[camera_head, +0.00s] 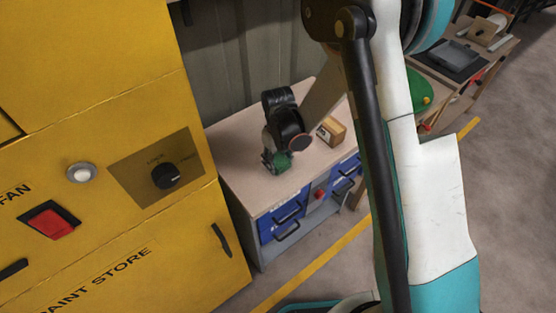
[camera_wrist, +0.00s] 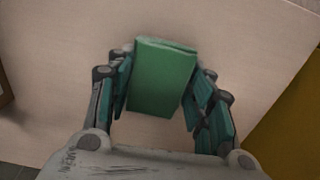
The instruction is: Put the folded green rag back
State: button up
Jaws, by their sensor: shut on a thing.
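The folded green rag (camera_wrist: 162,78) is a flat, book-like green block between the two fingers of my gripper (camera_wrist: 160,98) in the wrist view. My gripper is shut on it. In the head view my gripper (camera_head: 276,160) is low over the pale top of the bench (camera_head: 236,143), with the rag (camera_head: 281,163) showing as a small green patch at its tips. I cannot tell whether the rag touches the bench top.
A small cardboard box (camera_head: 331,131) stands on the bench, right of my gripper. A yellow paint store cabinet (camera_head: 110,210) stands close on the left. Blue drawers (camera_head: 283,222) are under the bench top.

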jog(key=shift+f, duration=0.1)
jog(key=o, duration=1)
jog(key=shift+o, duration=0.2)
notch_tip(320, 180, up, 13)
jog(key=p, duration=0.4)
notch_tip(320, 180, up, 16)
jog(key=m+t, duration=0.3)
send_over(278, 159)
jog(key=s+d, duration=0.8)
jog(key=d, duration=0.1)
jog(key=s+d+r+m+t, duration=0.3)
jog(key=s+d, duration=0.4)
jog(key=s, duration=0.5)
jog(key=shift+s+d+r+m+t, duration=0.2)
jog(key=shift+s+r+m+t, duration=0.3)
jog(key=shift+r, duration=0.55)
jog(key=shift+w, duration=0.15)
